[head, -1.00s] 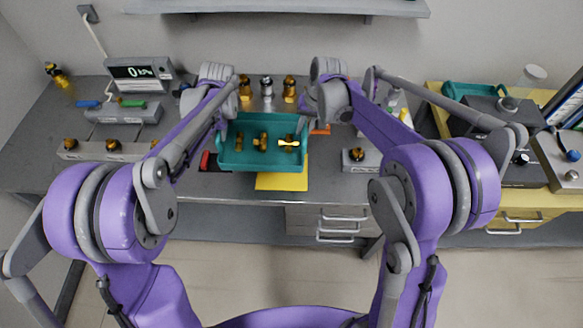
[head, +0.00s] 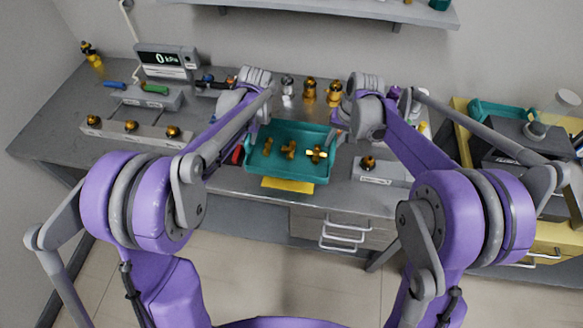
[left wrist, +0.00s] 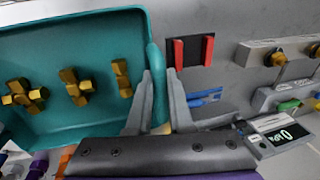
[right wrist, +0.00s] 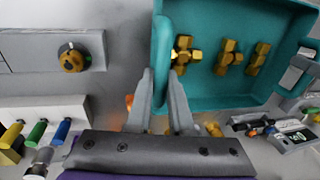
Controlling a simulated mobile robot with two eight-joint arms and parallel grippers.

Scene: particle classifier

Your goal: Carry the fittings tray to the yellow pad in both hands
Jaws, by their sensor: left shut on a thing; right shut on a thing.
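The teal fittings tray (head: 262,172) holds three brass fittings (head: 290,150) in a row. In the head view it is between my two grippers, over the far part of the yellow pad (head: 288,185), whose near edge shows. Whether the tray touches the pad I cannot tell. My left gripper (left wrist: 158,98) is shut on the tray's left end wall. My right gripper (right wrist: 163,100) is shut on the opposite end wall. The tray (left wrist: 95,125) looks about level, and the fittings lie inside it in both wrist views.
A red and black piece (left wrist: 192,50) lies beside the tray's left end. A grey block with a brass knob (head: 380,170) stands to the right. Several fittings (head: 310,90) stand behind. A gauge (head: 168,60) is at back left. The desk's front edge is close to the pad.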

